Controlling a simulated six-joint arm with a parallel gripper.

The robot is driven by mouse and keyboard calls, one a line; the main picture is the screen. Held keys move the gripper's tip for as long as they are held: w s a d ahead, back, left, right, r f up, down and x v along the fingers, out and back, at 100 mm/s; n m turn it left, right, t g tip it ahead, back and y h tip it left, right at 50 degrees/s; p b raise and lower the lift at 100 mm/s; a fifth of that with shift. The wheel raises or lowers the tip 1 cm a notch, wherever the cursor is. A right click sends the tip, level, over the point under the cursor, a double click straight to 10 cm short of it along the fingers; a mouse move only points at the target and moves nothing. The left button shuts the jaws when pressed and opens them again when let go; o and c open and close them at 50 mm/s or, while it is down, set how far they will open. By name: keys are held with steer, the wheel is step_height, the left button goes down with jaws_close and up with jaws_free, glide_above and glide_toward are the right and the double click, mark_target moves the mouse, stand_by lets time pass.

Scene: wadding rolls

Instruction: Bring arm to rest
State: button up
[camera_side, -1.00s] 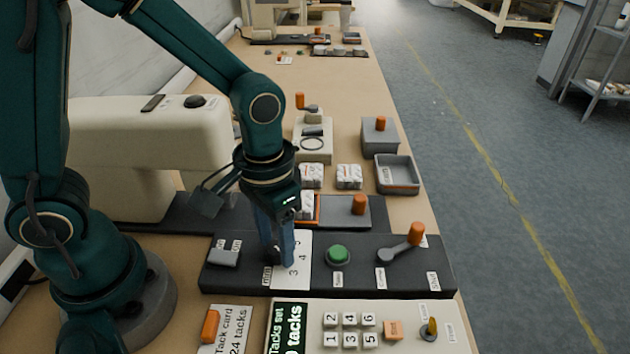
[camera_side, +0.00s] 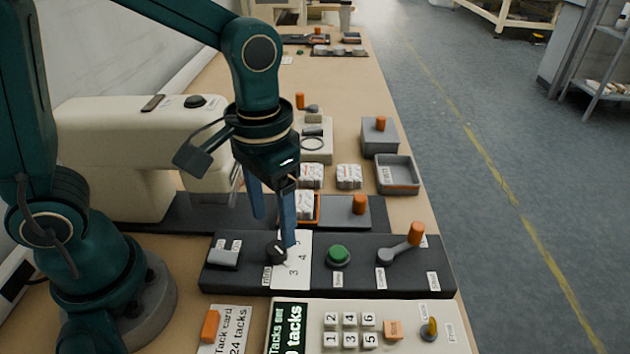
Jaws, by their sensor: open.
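My gripper (camera_side: 272,230) points down above the dark control panel (camera_side: 330,279). Its two blue fingers are apart and nothing shows between them. The fingertips are just behind and above a black knob (camera_side: 276,251) beside a white numbered card (camera_side: 291,270). One finger covers part of the card. The green button (camera_side: 338,254) and the grey lever with an orange handle (camera_side: 406,243) stand to the right on the same panel.
A keypad box (camera_side: 375,316) and a "Tack card 24 tacks" card (camera_side: 232,330) lie in front. A cream machine (camera_side: 140,140) stands left. White rolls (camera_side: 349,176), a grey tray (camera_side: 397,178) and an orange-handled block (camera_side: 380,136) lie behind.

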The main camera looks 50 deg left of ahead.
steer(key=shift+w+a+r, duration=0.15)
steer(key=shift+r, duration=0.2)
steer(key=s+a+r+t, duration=0.5)
steer(key=r, duration=0.1)
steer(key=shift+s+a+t, duration=0.15)
steer(key=shift+s+t, duration=0.05)
steer(key=shift+t, duration=0.1)
